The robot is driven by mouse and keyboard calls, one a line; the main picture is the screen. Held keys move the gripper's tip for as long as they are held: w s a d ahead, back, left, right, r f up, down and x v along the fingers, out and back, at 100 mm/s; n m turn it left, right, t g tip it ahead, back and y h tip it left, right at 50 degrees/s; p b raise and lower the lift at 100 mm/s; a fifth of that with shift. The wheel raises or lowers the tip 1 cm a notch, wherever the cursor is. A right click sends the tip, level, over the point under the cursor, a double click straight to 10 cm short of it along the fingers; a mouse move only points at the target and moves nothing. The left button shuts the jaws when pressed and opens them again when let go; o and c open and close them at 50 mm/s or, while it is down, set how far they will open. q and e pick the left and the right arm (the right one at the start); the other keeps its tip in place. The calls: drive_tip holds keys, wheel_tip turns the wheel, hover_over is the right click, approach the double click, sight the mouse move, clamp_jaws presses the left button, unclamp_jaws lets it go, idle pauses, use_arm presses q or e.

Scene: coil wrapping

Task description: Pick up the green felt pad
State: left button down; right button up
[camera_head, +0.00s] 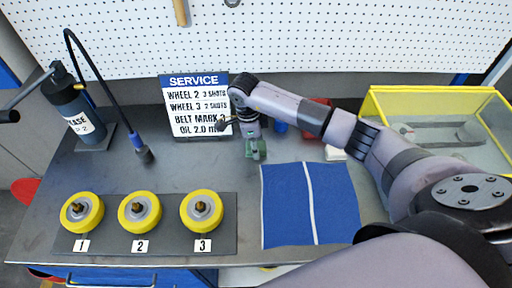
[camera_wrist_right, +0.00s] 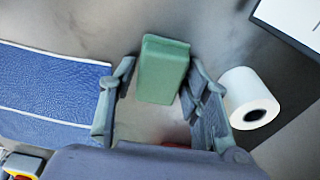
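The green felt pad (camera_wrist_right: 162,68) is a small green block on the grey bench; in the head view it shows partly (camera_head: 256,150), just below my right gripper (camera_head: 250,136). In the right wrist view, the fingers of my right gripper (camera_wrist_right: 160,82) are spread on either side of the pad. A narrow gap shows between the left-hand finger and the pad, so the gripper looks open around it. My left gripper is in neither view.
A blue cloth (camera_head: 285,208) with a white stripe lies right of the pad. A white roll (camera_wrist_right: 242,92) is close to the right-hand finger. The service board (camera_head: 196,104) stands behind left. Yellow wheels (camera_head: 140,211) and a yellow-edged clear case (camera_head: 440,98) flank the area.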

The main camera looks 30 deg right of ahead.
drive_tip(key=c, duration=0.7)
drive_tip(key=shift+r, duration=0.15)
drive_tip(key=shift+w+r+b, duration=0.1)
drive_tip(key=shift+r+b, duration=0.2)
drive_tip(key=shift+r, duration=0.35)
wheel_tip(320, 180, up, 8)
drive_tip(key=b, duration=0.2)
drive_tip(key=shift+r+b, duration=0.15)
drive_tip(key=shift+b, duration=0.15)
wheel_tip(320, 180, up, 10)
drive_tip(key=shift+r, duration=0.1)
drive_tip(key=o, duration=0.6)
drive_tip(key=c, duration=0.5)
